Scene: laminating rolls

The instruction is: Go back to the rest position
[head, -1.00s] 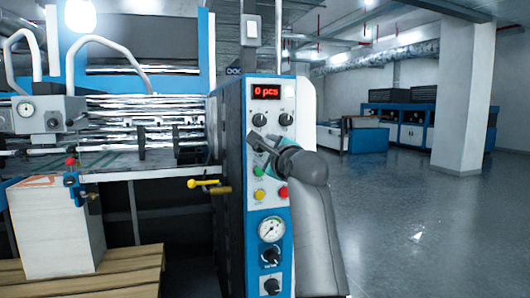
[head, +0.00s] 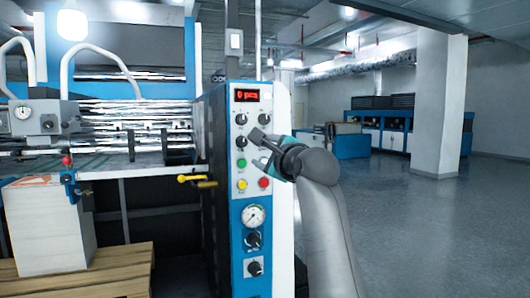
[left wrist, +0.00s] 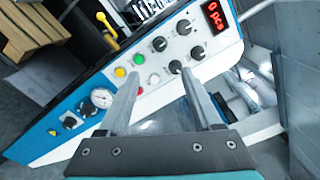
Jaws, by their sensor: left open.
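My left gripper (head: 258,136) is raised in front of the machine's control panel (head: 241,216), at about the height of the black knobs. In the left wrist view its two fingers (left wrist: 158,76) are spread apart with nothing between them. The panel lies beyond the fingers and appears tilted there. It has a red "0 pcs" display (head: 246,95), green, yellow and red buttons, several black knobs and a gauge (head: 253,215). I cannot tell the exact gap from fingers to panel. My right gripper is in neither view.
At the left are the machine's rollers, a yellow-handled lever (head: 196,180) and a paper stack (head: 47,228) on a wooden pallet (head: 110,282). Open floor (head: 420,230) lies to the right, with a white pillar (head: 437,110) and blue machines (head: 380,130) farther back.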

